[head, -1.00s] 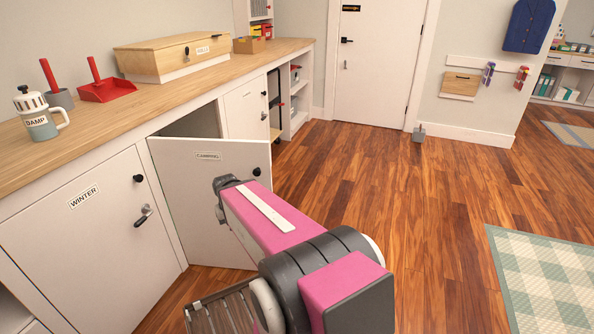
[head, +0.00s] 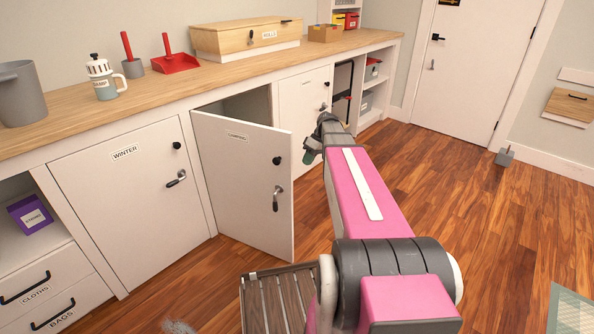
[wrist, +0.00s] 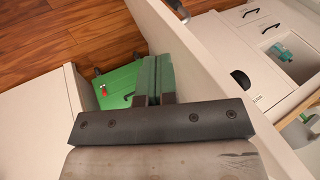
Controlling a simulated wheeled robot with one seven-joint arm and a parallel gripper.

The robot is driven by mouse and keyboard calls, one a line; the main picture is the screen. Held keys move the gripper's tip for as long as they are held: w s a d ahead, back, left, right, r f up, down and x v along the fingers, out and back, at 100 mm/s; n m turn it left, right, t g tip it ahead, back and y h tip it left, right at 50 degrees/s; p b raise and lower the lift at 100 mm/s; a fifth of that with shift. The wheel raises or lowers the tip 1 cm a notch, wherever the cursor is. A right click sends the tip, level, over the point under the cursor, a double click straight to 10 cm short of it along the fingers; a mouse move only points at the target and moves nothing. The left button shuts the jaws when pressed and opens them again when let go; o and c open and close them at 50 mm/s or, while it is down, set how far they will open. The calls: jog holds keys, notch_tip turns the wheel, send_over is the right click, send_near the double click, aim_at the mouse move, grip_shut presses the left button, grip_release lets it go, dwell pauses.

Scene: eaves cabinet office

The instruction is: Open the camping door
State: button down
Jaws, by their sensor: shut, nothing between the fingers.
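The camping door (head: 238,185) is a white cabinet door with a label, standing ajar with a dark gap behind its top. Its black round knob (head: 278,160) and lever handle (head: 277,198) are near its free right edge. My gripper (head: 308,157) is just right of that edge in the head view, with the fingers partly hidden by my wrist. In the wrist view, my gripper (wrist: 155,85) has its green fingers shut and empty, beside the pale door panel (wrist: 190,55). Whether they touch the door is unclear. A green box (wrist: 118,90) shows beyond the fingers.
The winter door (head: 125,200) is closed to the left, and another closed white door (head: 303,105) is to the right. The wooden counter (head: 160,95) runs above. A slatted wooden item (head: 270,300) is on the floor below my arm. Open floor (head: 430,170) lies to the right.

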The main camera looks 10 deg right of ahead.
jog(key=w+d+r+n+y, duration=0.2)
jog(key=w+d+r+n, duration=0.1)
jog(key=w+d+r, duration=0.1)
jog(key=s+a+f, duration=0.4)
jog(key=a+f, duration=0.4)
jog(key=shift+a, duration=0.35)
